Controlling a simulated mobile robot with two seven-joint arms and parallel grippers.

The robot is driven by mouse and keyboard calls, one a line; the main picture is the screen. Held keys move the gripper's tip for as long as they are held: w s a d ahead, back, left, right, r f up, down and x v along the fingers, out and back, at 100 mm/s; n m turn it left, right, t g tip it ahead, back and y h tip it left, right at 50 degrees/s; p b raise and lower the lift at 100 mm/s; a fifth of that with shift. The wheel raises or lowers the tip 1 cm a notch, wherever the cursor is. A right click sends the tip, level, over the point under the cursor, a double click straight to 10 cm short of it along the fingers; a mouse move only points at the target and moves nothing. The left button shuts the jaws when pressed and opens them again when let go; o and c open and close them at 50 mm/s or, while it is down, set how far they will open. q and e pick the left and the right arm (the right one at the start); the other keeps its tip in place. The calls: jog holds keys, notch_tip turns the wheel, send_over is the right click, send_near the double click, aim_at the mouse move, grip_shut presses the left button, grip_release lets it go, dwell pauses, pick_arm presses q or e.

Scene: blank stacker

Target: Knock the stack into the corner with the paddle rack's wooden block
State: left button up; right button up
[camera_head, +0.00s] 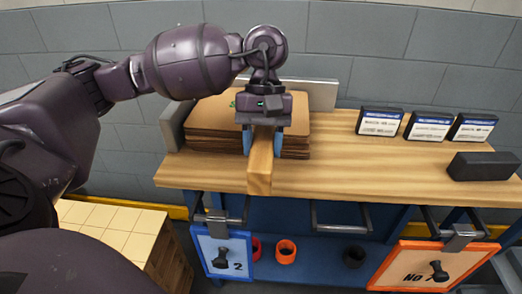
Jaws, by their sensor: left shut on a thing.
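The stack (205,120) of thin brown boards lies on the left end of the wooden workbench (355,165). A grey metal fence runs behind it (322,94) and along its left side (171,124), making the corner. My left gripper (262,143) points down, its blue fingers shut on a light wooden block (260,175). The block is long and reaches toward the bench's front edge. Gripper and block are in front of the right part of the stack and hide some of it. I cannot tell whether the block touches the stack. My right gripper is out of view.
Several dark, labelled boxes (380,121) and a black block (484,166) stand on the right. Below the front edge hang a blue paddle (235,242) and an orange-framed board (410,262). Rolls (286,251) lie on the lower shelf. The bench's middle is clear.

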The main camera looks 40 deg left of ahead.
pick_arm(q)
jog(key=shift+r+p, duration=0.45)
jog(key=shift+r, duration=1.65)
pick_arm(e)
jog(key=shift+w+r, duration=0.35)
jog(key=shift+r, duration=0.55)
